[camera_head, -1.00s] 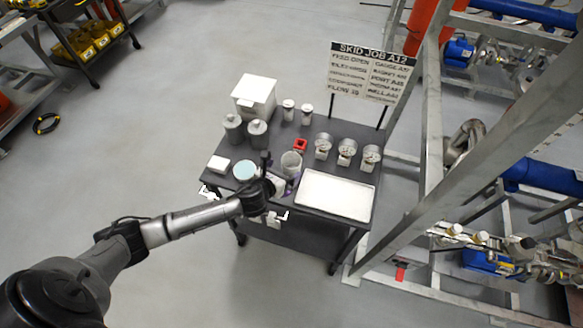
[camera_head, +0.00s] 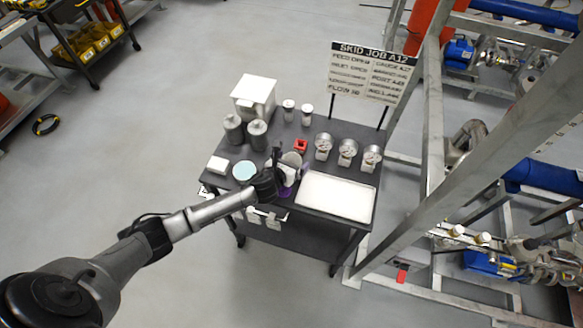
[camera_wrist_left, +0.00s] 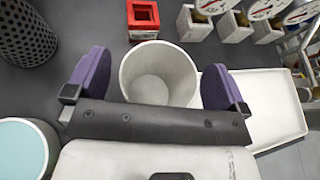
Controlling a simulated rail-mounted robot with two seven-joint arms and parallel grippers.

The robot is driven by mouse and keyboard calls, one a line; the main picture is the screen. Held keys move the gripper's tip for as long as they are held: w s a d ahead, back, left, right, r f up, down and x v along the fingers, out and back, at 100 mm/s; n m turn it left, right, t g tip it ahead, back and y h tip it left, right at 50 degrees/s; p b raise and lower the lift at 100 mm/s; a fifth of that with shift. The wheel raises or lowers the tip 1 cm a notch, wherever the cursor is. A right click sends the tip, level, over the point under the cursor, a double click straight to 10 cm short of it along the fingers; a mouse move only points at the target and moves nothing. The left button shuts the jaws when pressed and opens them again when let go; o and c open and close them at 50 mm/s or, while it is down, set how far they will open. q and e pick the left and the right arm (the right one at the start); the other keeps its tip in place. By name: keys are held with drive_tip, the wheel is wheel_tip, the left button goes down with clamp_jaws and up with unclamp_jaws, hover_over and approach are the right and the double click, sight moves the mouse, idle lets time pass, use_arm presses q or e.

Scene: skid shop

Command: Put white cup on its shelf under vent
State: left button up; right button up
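The white cup (camera_head: 292,159) stands upright on the dark cart, partly hidden behind my left gripper (camera_head: 288,178) in the head view. In the left wrist view the cup (camera_wrist_left: 160,73) is open-topped, empty and light grey-white. My left gripper (camera_wrist_left: 156,66) is open, with one purple finger on each side of the cup. A gap shows between each finger and the cup wall. My right gripper is in neither current view. I cannot make out a vent or a shelf under it.
The cart (camera_head: 327,225) also holds a white tray (camera_head: 336,196), several gauges (camera_head: 347,150), a red block (camera_head: 300,145), grey canisters (camera_head: 257,132), a teal-topped round dish (camera_head: 245,170) and a white box (camera_head: 254,92). A sign (camera_head: 371,73) and metal skid frame (camera_head: 433,150) stand right.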

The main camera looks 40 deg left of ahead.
use_arm(q)
drive_tip(key=c, duration=1)
drive_tip(key=shift+r, duration=0.15)
